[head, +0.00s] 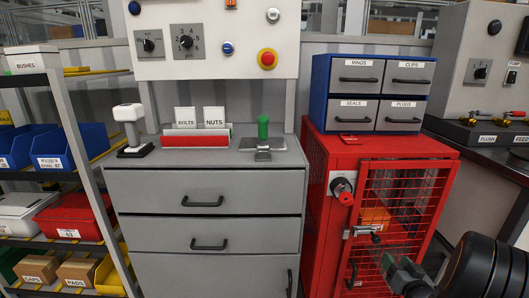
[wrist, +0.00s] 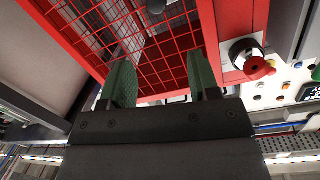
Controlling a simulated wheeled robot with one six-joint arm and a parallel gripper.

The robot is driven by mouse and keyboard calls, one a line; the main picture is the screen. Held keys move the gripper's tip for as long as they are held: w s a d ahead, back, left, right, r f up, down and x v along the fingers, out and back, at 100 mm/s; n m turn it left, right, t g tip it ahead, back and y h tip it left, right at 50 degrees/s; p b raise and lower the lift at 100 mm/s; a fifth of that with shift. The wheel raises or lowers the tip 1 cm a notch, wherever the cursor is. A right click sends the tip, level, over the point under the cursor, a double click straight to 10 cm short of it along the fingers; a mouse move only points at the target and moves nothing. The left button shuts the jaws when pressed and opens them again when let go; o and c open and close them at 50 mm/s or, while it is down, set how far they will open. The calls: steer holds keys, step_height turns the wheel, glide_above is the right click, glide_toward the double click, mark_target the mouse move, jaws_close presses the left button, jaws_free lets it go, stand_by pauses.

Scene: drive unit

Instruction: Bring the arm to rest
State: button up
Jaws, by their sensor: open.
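My arm reaches in from the lower right of the head view, with my gripper (head: 402,277) in front of the red mesh-door cabinet (head: 325,185). In the wrist view my gripper (wrist: 160,85) shows two green fingers spread apart with nothing between them. The cabinet's red mesh (wrist: 150,40) lies beyond the fingertips there; I cannot tell the exact gap. A red knob on a round dark base (head: 343,192) is on the cabinet front, left of the door, and it also shows right of the fingers in the wrist view (wrist: 257,67).
A metal latch (head: 366,231) and a dark handle (head: 351,275) are on the cabinet front. A blue drawer unit (head: 320,92) stands on the cabinet. A grey drawer chest (head: 207,188) is to its left. A bench with a grey control box (head: 475,60) stands at right.

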steer(key=a+r+n+g+h+p, duration=0.1)
steer(key=a+r+g+p, duration=0.3)
steer(key=r+p, duration=0.65)
steer(key=a+r+g+h+p, duration=0.1)
steer(key=a+r+g+p, duration=0.2)
steer(key=a+r+p, duration=0.7)
steer(key=s+a+r+n+g+y+p, duration=0.1)
steer(key=s+a+r+g+y+p, duration=0.1)
steer(key=s+a+r, duration=0.4)
steer(key=s+a+r+n+g+y+p, duration=0.2)
steer(key=s+a+r+g+p, duration=0.2)
steer(key=s+a+r+p, duration=0.2)
steer(key=v, duration=0.5)
steer(key=shift+s, duration=0.15)
